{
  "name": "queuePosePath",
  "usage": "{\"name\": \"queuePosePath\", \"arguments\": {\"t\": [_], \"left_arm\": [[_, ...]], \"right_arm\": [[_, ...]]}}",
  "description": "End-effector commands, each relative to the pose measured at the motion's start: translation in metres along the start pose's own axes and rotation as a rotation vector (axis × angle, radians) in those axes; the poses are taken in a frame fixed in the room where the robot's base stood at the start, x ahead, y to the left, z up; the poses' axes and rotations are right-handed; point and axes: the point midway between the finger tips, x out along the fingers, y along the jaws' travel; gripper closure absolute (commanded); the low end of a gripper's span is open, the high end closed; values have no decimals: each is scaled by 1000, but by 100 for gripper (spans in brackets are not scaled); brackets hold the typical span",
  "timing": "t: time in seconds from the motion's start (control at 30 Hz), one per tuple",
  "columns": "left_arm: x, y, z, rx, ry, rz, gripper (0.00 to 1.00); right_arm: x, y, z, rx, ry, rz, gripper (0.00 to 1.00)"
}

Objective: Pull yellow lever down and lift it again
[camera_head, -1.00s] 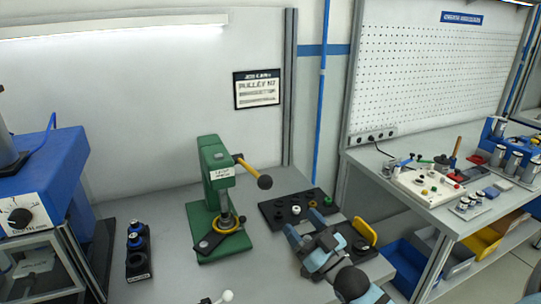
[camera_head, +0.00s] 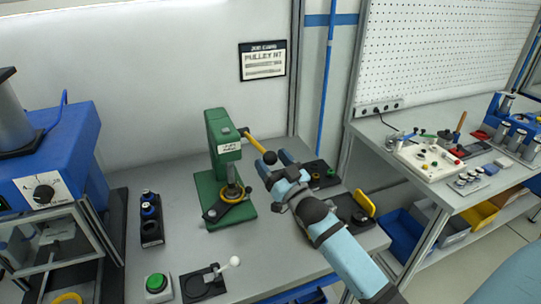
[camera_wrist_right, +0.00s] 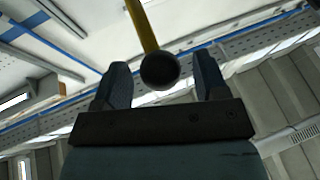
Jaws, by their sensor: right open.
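The yellow lever (camera_head: 255,143) with a black knob (camera_head: 270,158) sticks out to the right from the top of a green press (camera_head: 226,170). The press stands upright on the grey table. My right gripper (camera_head: 273,162) is open at the knob end of the lever. In the right wrist view the black knob (camera_wrist_right: 160,70) lies between the two open fingers, with the yellow rod (camera_wrist_right: 141,25) running up from it. I cannot tell whether the fingers touch the knob. My left gripper is not in view.
A black tray (camera_head: 322,176) with small parts is partly behind my right gripper. A dark holder (camera_head: 151,222) stands left of the press. A green button (camera_head: 157,285) and a white-knobbed lever (camera_head: 233,262) are in front. A blue machine (camera_head: 50,150) stands at left.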

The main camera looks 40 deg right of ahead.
Motion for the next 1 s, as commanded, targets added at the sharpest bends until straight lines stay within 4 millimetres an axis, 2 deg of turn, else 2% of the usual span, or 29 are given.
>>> {"name": "queuePosePath", "arguments": {"t": [0.13, 0.43, 0.7, 0.73, 1.0], "left_arm": [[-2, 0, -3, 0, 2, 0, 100], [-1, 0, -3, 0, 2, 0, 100], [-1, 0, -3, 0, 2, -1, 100], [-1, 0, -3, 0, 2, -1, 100], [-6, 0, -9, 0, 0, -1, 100]], "right_arm": [[10, 0, 0, 0, 0, 0, 34], [12, 0, 0, 0, 0, 0, 34], [12, 0, 0, 0, 0, 0, 96], [12, 0, 0, 0, 0, 0, 100], [21, 0, -4, 5, -18, 1, 100]]}}
